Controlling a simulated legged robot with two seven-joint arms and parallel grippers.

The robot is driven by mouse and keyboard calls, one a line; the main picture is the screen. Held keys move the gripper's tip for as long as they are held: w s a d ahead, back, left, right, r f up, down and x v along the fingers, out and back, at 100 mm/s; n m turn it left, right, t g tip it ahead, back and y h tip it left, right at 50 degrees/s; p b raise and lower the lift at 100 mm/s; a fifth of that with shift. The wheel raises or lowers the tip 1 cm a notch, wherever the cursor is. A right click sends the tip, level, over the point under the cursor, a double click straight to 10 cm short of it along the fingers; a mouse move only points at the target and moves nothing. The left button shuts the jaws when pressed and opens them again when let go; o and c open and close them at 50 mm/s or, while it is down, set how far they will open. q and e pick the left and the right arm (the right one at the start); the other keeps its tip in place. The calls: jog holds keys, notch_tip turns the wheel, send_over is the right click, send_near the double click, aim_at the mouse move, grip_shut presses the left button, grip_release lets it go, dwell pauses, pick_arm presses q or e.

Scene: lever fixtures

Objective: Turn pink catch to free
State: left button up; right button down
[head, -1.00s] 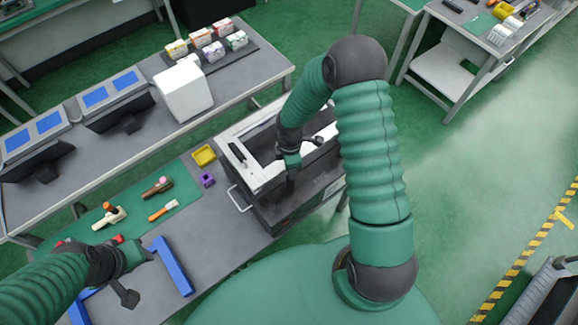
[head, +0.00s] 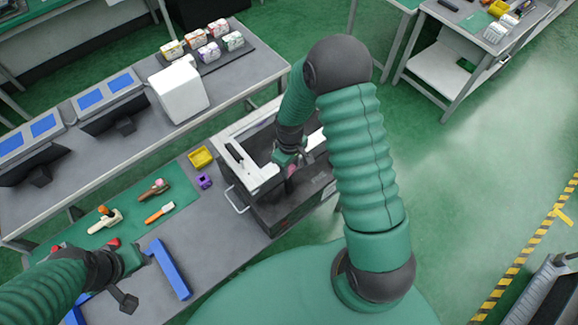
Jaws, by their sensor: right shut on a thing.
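The grey-and-white case-like fixture (head: 262,178) stands at the end of the workbench. My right gripper (head: 290,168) is over its front side, pointing down. A small pink part, the pink catch (head: 291,171), shows at the fingertips, and the gripper is shut on it. The gripper and arm hide most of the catch, so its angle cannot be told. My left gripper (head: 138,277) is at the lower left above the bench, its fingers apart and empty.
A blue angled frame (head: 170,270) lies near my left gripper. A green mat (head: 130,205) holds several tools. A yellow bin (head: 201,157) and a purple block (head: 204,181) sit left of the fixture. A handle (head: 237,202) sticks out from the fixture's left side.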

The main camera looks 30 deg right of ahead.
aim_at(290, 168)
jog(key=shift+w+d+r+m, duration=0.1)
jog(key=shift+m, duration=0.5)
jog(key=shift+w+r+m, duration=0.1)
jog(key=shift+m, duration=0.5)
jog(key=c, duration=1.3)
grip_release()
jog(key=o, duration=0.4)
jog(key=shift+s+f, duration=0.1)
jog(key=shift+s, duration=0.1)
notch_tip(290, 168, up, 17)
jog(key=b, duration=0.3)
jog(key=shift+f, duration=0.2)
